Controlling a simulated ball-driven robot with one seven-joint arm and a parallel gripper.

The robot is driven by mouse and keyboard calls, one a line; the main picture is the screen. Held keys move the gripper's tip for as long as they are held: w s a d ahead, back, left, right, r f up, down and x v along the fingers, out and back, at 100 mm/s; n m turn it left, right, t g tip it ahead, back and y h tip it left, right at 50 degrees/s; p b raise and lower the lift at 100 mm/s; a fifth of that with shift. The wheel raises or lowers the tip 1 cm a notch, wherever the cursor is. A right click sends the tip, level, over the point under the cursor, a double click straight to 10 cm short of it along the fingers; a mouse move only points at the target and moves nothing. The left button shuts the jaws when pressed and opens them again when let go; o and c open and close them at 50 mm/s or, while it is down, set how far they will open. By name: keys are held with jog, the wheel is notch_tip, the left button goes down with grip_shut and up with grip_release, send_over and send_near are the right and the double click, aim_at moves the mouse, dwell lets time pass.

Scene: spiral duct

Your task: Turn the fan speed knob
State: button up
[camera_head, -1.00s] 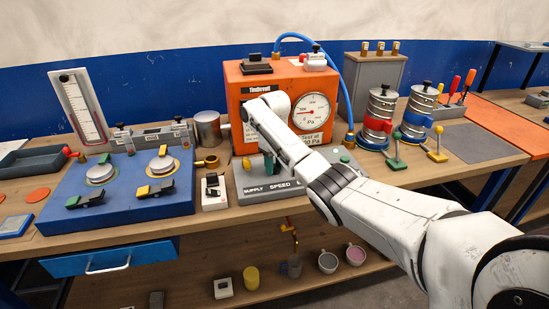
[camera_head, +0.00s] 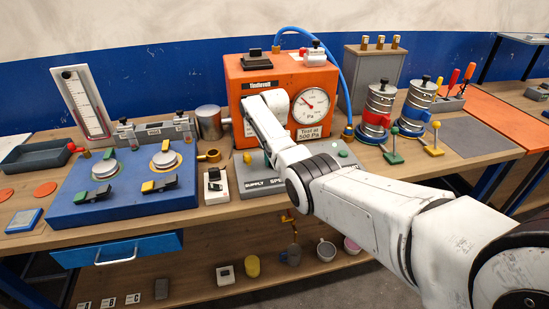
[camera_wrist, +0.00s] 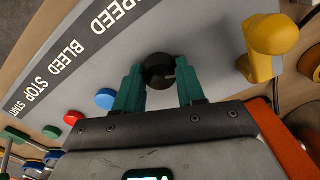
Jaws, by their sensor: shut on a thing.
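The fan speed knob (camera_wrist: 160,71) is black and round and sits on the grey panel (camera_wrist: 205,28) beside the word SPEED in the wrist view. My gripper (camera_wrist: 160,84) has its two teal fingers on either side of the knob and is shut on it. A small light mark shows on the knob. In the head view my arm reaches over the panel (camera_head: 250,177) and hides the knob and most of the gripper. The round pressure gauge (camera_head: 310,105) is on the orange box (camera_head: 240,90) behind, its red needle slanting up-left.
In the wrist view a yellow handle (camera_wrist: 268,45) stands right of the knob. A blue button (camera_wrist: 105,98) and a red button (camera_wrist: 73,117) lie left of it. In the head view a blue valve box (camera_head: 120,205) stands left, and metal cylinders (camera_head: 378,108) stand right.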

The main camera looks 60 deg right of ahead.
jog(key=shift+w+m, duration=0.1)
jog(key=shift+m, duration=1)
jog(key=o, duration=1)
jog(key=shift+o, duration=0.2)
jog(key=shift+r, duration=0.1)
notch_tip(320, 180, up, 11)
jog(key=b, duration=0.1)
jog(key=shift+f, duration=0.2)
